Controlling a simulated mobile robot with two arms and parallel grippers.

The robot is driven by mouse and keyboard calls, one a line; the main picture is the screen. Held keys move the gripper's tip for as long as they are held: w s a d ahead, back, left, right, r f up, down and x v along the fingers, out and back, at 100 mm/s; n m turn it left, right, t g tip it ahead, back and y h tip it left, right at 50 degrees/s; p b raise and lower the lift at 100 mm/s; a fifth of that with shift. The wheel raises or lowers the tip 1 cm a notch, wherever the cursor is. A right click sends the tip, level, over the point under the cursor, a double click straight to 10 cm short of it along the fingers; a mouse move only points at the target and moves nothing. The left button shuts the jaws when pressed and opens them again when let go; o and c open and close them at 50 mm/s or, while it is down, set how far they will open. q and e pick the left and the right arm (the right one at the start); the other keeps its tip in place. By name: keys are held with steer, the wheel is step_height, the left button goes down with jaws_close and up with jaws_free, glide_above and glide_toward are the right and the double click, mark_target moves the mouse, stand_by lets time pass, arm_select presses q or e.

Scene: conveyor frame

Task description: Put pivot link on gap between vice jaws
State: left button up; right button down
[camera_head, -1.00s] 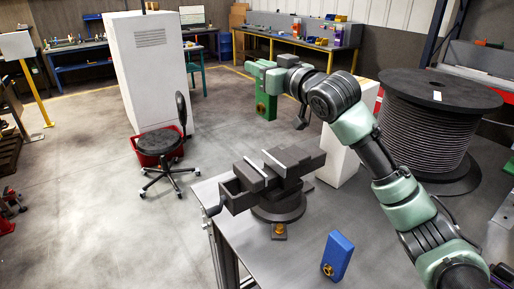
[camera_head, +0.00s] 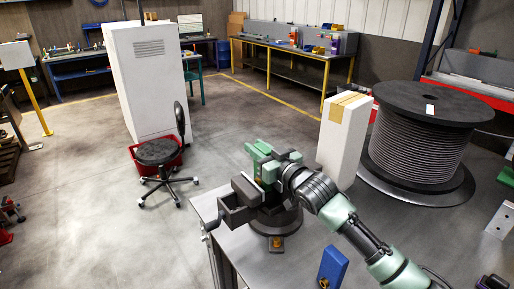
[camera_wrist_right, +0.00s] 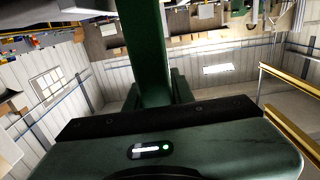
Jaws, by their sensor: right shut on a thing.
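The vice (camera_head: 237,211) stands on the grey table, its jaws facing each other with a gap between them. My right gripper (camera_head: 263,160) is over the jaws and shut on the green pivot link (camera_head: 269,173). The link points down at the gap; its lower end is hidden behind the near jaw, so I cannot tell how deep it sits or whether it touches the jaws. In the right wrist view the dark green link (camera_wrist_right: 145,50) shows as an upright bar beyond the gripper body. My left gripper is out of view.
A blue block with a brass-coloured hub (camera_head: 333,266) stands on the table in front of the vice. A tall white box (camera_head: 341,145) and a large cable reel (camera_head: 420,135) are behind to the right. A stool (camera_head: 158,153) is on the floor at left.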

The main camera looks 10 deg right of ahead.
steer(key=shift+f, duration=0.2)
steer(key=c, duration=1.2)
jaws_free()
steer(key=shift+f, duration=0.15)
steer(key=shift+s, duration=0.1)
steer(key=b+v, duration=0.3)
steer(key=v, duration=0.9)
